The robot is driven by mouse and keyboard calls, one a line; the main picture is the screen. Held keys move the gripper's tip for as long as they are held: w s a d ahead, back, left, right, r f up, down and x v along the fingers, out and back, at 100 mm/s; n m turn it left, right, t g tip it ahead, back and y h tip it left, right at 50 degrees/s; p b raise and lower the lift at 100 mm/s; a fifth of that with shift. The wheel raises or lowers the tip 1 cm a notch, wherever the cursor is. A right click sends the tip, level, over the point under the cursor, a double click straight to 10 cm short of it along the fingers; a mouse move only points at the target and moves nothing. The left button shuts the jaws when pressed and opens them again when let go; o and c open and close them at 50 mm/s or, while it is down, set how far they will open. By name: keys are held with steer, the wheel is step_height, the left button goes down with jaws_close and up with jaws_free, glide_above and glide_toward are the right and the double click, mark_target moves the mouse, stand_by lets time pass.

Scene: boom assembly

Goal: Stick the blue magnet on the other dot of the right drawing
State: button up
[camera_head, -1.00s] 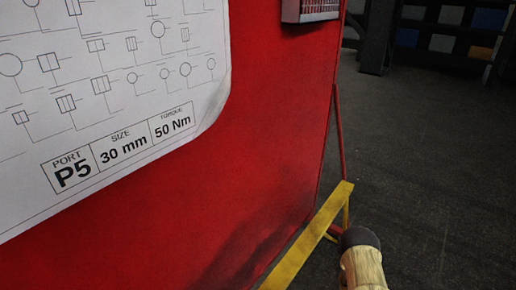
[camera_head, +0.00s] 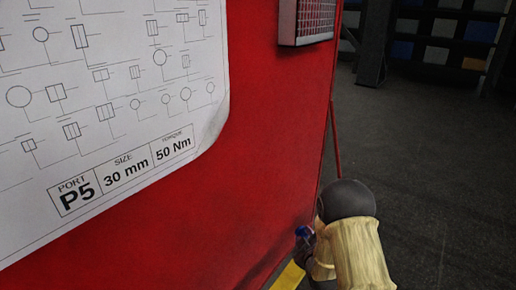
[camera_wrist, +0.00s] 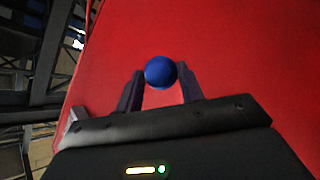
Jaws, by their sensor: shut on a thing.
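The blue magnet (camera_wrist: 160,72) is round and sits between the two fingertips of my gripper (camera_wrist: 160,85) in the wrist view. My gripper is shut on it, in front of the red panel. In the head view a small bit of the blue magnet (camera_head: 304,231) shows at the tip of my gripper (camera_head: 303,243), low on the panel near its right edge. The drawing (camera_head: 105,135) is a white sheet on the red panel at upper left, marked P5, 30 mm, 50 Nm. Its left and top parts are out of view. I see no dot on the visible part.
The red panel (camera_head: 225,200) is bare between the sheet and my gripper. A grey grille box (camera_head: 306,22) sticks out at the panel's top right. A yellow strip (camera_head: 289,277) runs at its foot. Dark open floor (camera_head: 430,150) lies to the right, with shelving behind.

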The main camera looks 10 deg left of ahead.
steer(key=s+a+r+n+y+p, duration=0.1)
steer(key=a+r+n+y, duration=0.2)
steer(key=r, duration=1.4)
steer(key=s+a+r+n+g+y+p, duration=0.1)
steer(key=a+r+n+y+p, duration=0.1)
steer(key=a+r+n, duration=0.5)
steer(key=a+r+y, duration=0.1)
steer(key=a+r, duration=0.4)
steer(key=r, duration=0.5)
steer(key=shift+a+r+n, duration=0.25)
steer(key=shift+r+n, duration=0.05)
steer(key=shift+r, duration=0.1)
steer(key=shift+s, duration=0.1)
steer(key=shift+w+a+p, duration=0.45)
steer(key=shift+w+a, duration=0.3)
steer(key=shift+a, duration=1)
steer(key=shift+w+a+p, duration=0.45)
steer(key=shift+w+a, duration=0.25)
steer(key=shift+a, duration=1)
steer(key=shift+w+a+p, duration=0.45)
steer(key=shift+w+a, duration=0.3)
steer(key=shift+a, duration=1)
steer(key=shift+a, duration=0.1)
